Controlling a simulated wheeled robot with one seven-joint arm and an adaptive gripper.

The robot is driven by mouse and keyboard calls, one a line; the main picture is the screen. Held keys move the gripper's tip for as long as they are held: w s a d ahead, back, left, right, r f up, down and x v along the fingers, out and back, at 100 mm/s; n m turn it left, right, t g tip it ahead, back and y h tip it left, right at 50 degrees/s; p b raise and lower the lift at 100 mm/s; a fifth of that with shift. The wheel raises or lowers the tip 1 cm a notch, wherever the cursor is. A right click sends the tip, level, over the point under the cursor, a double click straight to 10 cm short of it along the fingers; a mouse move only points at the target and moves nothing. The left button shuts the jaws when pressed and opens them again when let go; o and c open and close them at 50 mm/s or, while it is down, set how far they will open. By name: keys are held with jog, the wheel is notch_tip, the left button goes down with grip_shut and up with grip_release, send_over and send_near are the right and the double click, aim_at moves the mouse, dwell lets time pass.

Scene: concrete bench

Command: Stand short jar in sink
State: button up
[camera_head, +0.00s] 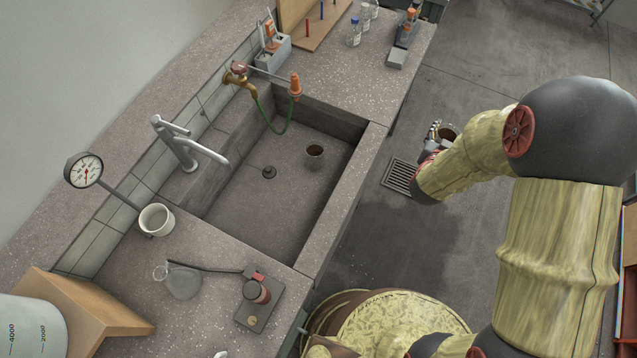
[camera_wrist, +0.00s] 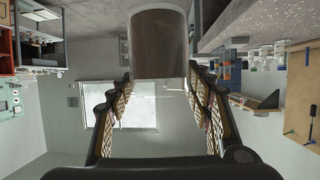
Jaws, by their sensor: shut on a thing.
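My gripper (camera_head: 436,140) is at the right, over the floor beyond the bench's front edge and apart from the sink (camera_head: 343,217). It is shut on a jar (camera_head: 448,133) with dark brown contents. In the wrist view the jar (camera_wrist: 160,44) shows large between the two patterned fingers (camera_wrist: 157,100), with a pale rim band and brown body. The sink is a grey stone basin let into the bench. A small round vessel with dark contents (camera_head: 315,151) stands upright on its floor toward the back right; I cannot tell whether it is a matching jar.
A tap (camera_head: 184,146) reaches over the sink's left side. A brass valve with a green hose (camera_head: 270,112) hangs at its back. The sink's middle and front floor are clear.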

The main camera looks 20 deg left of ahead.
jog(key=a+r+m+g+h, duration=0.1)
jog(key=a+r+m+h, duration=0.3)
jog(key=a, duration=1.2)
jog(key=s+a+f+m+g+h+b, duration=0.1)
jog(key=s+a+g+h+b, duration=0.1)
jog(key=s+a, duration=1.5)
notch_tip(320, 180, down, 28)
jog(key=b, duration=0.9)
jog(key=shift+d+r, duration=0.15)
jog(key=shift+f, duration=0.2)
jog(key=o, duration=1.3)
jog(key=shift+c, duration=0.2)
jog(key=shift+r, duration=0.1)
